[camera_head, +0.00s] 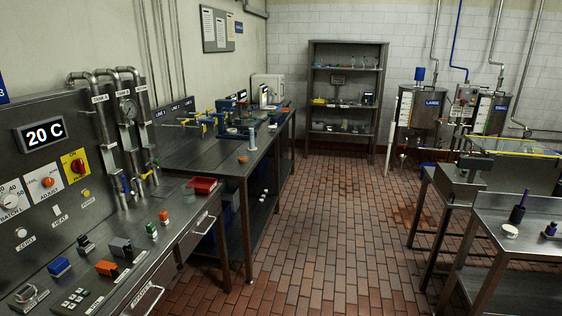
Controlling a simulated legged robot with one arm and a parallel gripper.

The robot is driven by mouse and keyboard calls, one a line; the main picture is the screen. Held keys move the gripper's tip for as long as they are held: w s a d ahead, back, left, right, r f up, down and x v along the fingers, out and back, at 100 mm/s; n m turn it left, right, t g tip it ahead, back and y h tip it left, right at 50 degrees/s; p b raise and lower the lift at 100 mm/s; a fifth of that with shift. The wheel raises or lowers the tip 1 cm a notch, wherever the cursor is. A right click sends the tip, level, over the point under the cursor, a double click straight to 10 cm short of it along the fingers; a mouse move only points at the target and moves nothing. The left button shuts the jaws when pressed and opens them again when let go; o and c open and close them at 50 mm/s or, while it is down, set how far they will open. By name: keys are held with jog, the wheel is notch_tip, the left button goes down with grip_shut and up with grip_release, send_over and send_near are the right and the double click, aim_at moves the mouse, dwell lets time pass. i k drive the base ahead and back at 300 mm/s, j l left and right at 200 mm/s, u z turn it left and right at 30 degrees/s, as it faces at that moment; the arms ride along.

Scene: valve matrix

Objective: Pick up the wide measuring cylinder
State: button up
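I cannot make out a wide measuring cylinder with certainty. Small, pale glass-like items (362,61) stand on the top shelf of the rack at the back, too small to identify. A dark purple bottle-like item (518,210) stands on the table at the right. My gripper is not in view.
A metal shelf rack (312,100) stands at the back wall. A long steel bench (203,153) and a control panel (60,150) line the left. Steel tables (545,228) and tanks (420,108) stand right. The brick-tiled floor (325,225) between is clear.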

aim_at(251, 129)
jog(key=i, duration=3.55)
jog(key=i+l+u, duration=0.2)
jog(key=i, duration=0.45)
jog(key=i+l+u, duration=0.2)
jog(key=i, duration=0.45)
jog(key=j, duration=0.1)
